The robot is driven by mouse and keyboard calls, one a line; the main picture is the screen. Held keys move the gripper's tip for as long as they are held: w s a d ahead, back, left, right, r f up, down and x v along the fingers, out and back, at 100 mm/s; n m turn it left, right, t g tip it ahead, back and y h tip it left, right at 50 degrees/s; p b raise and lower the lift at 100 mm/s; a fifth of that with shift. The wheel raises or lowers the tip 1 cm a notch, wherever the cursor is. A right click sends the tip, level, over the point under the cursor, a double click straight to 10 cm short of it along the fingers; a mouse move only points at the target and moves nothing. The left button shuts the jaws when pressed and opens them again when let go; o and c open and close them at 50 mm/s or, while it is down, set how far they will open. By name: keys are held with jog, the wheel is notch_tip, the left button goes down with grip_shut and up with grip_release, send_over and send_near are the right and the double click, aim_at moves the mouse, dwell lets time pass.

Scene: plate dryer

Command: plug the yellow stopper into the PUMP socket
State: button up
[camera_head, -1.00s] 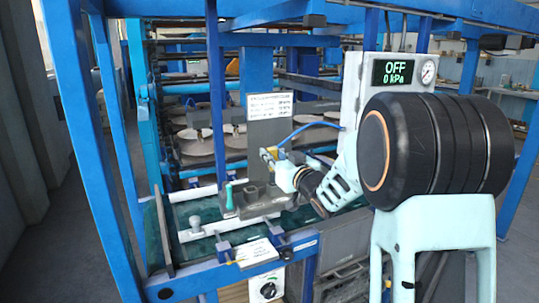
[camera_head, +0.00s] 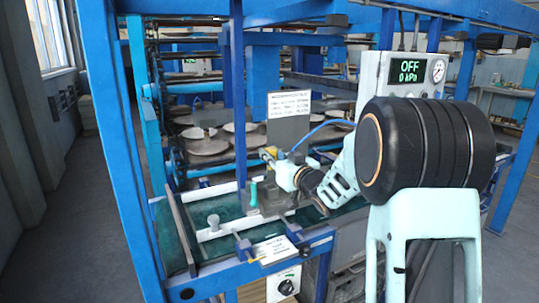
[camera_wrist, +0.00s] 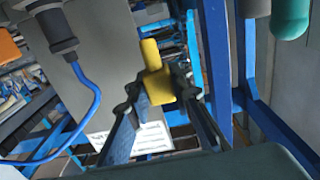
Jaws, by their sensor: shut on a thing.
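The yellow stopper (camera_wrist: 152,58) is held between the two dark fingers of my gripper (camera_wrist: 157,86) in the wrist view. Its narrower end points up in that picture, clear of other things. In the head view my gripper (camera_head: 270,155) is in front of a grey upright plate (camera_head: 287,130), below its printed sign, and the stopper shows only as a small yellow patch (camera_head: 267,153). A dark fitting with a blue hose (camera_wrist: 62,42) is at the upper left of the wrist view. No label reading PUMP is legible, so I cannot tell which opening is that socket.
A teal-handled part (camera_head: 253,192) and a white knob (camera_head: 213,222) stand on the green bed below my gripper. Blue frame posts (camera_head: 239,95) rise close by. A box with an OFF, 0 kPa display (camera_head: 407,70) is on the right. Open floor lies left.

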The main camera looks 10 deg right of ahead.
jog(key=shift+f, duration=0.15)
jog(key=shift+f+b, duration=2.7)
jog(key=shift+f, duration=0.9)
jog(key=shift+f+b, duration=0.5)
jog(key=shift+b, duration=0.05)
jog(key=o, duration=1.1)
jog(key=v, duration=1.2)
